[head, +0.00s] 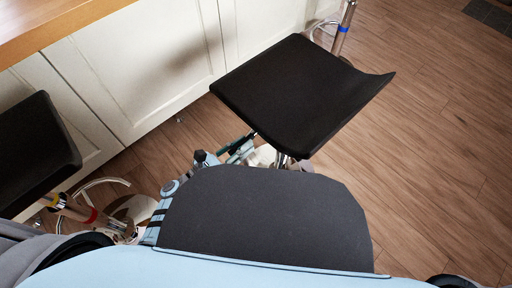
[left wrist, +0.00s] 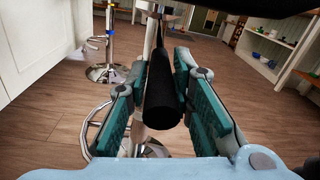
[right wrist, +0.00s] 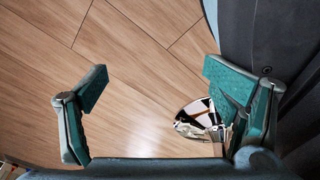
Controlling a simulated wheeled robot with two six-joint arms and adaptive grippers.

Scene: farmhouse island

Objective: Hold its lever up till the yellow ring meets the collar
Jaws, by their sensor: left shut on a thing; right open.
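A bar stool with a black seat (head: 300,95) stands in the middle of the head view. My left gripper (head: 243,143) reaches under its near left edge. In the left wrist view, the left gripper (left wrist: 162,92) is shut on a black lever (left wrist: 162,98) that points toward the camera. The stool's chrome post (left wrist: 149,42) rises behind the lever. I cannot make out this stool's yellow ring or collar clearly. My right gripper (right wrist: 155,85) is open and empty, with floor beyond its fingers.
Another black stool (head: 35,150) at the left has yellow and red bands on its post. A farther stool has a blue ring (head: 344,29). White cabinets (head: 150,65) with a wooden top line the left. Wooden floor is clear at right.

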